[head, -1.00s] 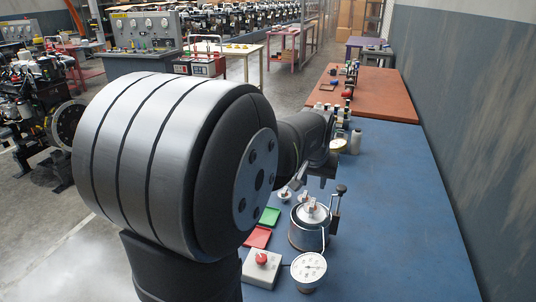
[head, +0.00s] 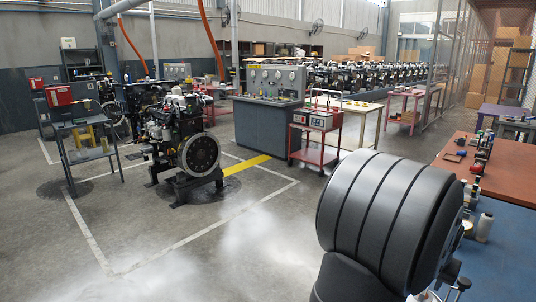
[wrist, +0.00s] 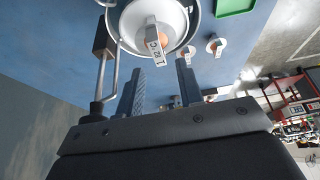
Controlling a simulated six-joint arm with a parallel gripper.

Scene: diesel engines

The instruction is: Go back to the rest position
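My gripper (wrist: 161,63) shows in the wrist view with its two fingers apart and nothing seen held between them. A lever with a metal rod and black parts (wrist: 105,75) stands close at the left of the fingers. In the head view my gripper is hidden behind my large arm joint at the lower right.
The blue bench top (head: 503,262) carries a pale bottle (head: 484,228); a red-brown bench top (head: 470,160) lies beyond it. Small tagged parts (wrist: 215,46) and a green tray (wrist: 236,5) lie near the pot. An engine (head: 185,145) stands on the floor, with open floor in front.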

